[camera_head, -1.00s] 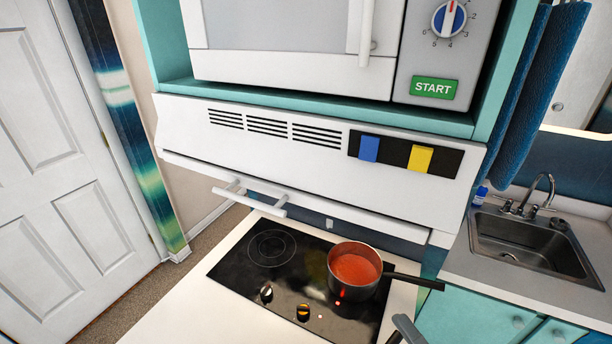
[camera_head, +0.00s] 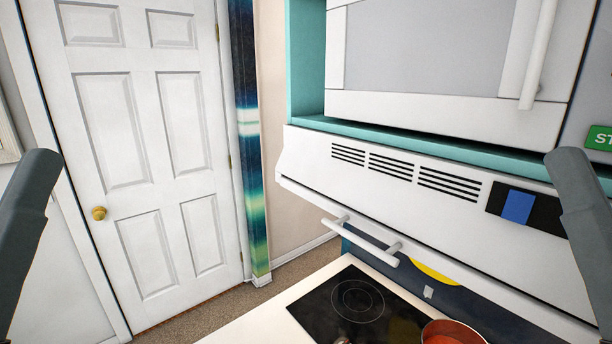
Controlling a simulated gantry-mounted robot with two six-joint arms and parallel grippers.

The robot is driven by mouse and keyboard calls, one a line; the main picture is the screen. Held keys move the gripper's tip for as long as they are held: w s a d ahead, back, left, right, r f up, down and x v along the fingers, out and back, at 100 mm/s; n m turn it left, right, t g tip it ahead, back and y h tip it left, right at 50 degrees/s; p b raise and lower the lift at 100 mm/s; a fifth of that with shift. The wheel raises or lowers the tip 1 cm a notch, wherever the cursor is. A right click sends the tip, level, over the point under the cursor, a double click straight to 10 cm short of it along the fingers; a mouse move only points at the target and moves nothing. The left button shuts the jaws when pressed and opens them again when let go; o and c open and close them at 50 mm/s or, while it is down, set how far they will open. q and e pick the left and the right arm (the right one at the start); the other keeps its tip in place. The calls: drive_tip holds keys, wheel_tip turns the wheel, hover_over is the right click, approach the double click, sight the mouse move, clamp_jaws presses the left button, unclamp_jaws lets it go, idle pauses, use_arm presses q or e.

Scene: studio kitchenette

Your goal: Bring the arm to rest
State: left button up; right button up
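A grey link of my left arm (camera_head: 22,225) stands at the left edge of the head view. A matching grey link of my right arm (camera_head: 585,225) stands at the right edge, in front of the range hood. Both links are raised and apart from each other. Neither gripper shows in this view, so I cannot see its fingers or anything in them.
A white range hood (camera_head: 390,205) with a bar handle hangs over a black cooktop (camera_head: 340,309). A pot (camera_head: 450,335) of red contents is cut off at the bottom. A microwave (camera_head: 430,60) sits above. A closed white door (camera_head: 140,150) is at left, with clear floor beside it.

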use_arm(q)
wheel_tip(320, 180, up, 24)
drive_tip(key=p, duration=2.1)
drive_tip(key=shift+o, duration=0.3)
